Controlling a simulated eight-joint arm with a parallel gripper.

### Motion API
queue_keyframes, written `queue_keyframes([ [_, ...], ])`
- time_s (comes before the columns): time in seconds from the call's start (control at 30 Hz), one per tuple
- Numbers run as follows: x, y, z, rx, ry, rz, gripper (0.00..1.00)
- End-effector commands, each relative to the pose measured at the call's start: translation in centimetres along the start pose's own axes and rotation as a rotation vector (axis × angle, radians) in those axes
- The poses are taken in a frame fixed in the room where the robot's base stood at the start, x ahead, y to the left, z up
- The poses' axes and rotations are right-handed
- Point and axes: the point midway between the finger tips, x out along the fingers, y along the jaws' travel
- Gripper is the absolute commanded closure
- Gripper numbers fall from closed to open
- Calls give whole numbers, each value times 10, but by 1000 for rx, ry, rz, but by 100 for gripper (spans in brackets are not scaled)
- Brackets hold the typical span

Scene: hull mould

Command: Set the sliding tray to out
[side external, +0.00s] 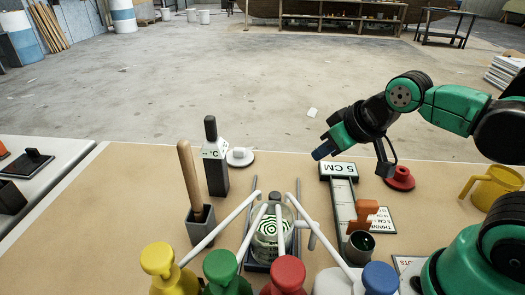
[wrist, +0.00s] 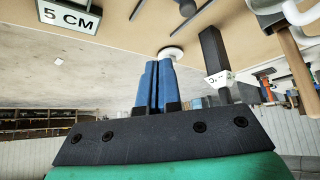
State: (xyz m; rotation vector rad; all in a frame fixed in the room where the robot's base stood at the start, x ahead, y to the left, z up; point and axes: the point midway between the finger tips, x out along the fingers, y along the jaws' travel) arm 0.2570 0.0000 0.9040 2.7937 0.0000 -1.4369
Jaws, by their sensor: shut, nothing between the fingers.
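A dark tray (side external: 258,266) sits low at the front centre between grey rods, under a clear jar (side external: 268,232) with a green-and-white ringed pattern. It looks like the sliding tray, but white tubes and coloured bottles cover much of it, so I cannot tell its position. My gripper (side external: 323,151) is in the air above the back of the bench, left of the 5 CM sign (side external: 338,169). Its blue fingers (wrist: 155,84) are closed together and empty in the wrist view. The tray is not clearly visible there.
Yellow (side external: 157,260), green (side external: 221,268), red (side external: 288,274) and blue (side external: 380,278) pump bottles line the front, tubes reaching inward. A wooden-handled tool (side external: 188,175) and black upright block (side external: 216,180) stand left. An orange piece (side external: 364,214) and yellow mug (side external: 494,186) are right.

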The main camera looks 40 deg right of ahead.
Motion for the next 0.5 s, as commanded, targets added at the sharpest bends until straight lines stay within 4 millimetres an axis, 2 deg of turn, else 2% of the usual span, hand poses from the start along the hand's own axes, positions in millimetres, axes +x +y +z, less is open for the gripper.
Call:
queue_keyframes([
  [0.03, 0, 0, 0, 0, 0, 0, 97],
  [0.2, 2, -2, -3, -78, -31, -6, 49],
  [0.27, 4, -5, -7, -169, -67, -15, 35],
  [0.5, 30, -23, -22, -775, -289, -146, 35],
])
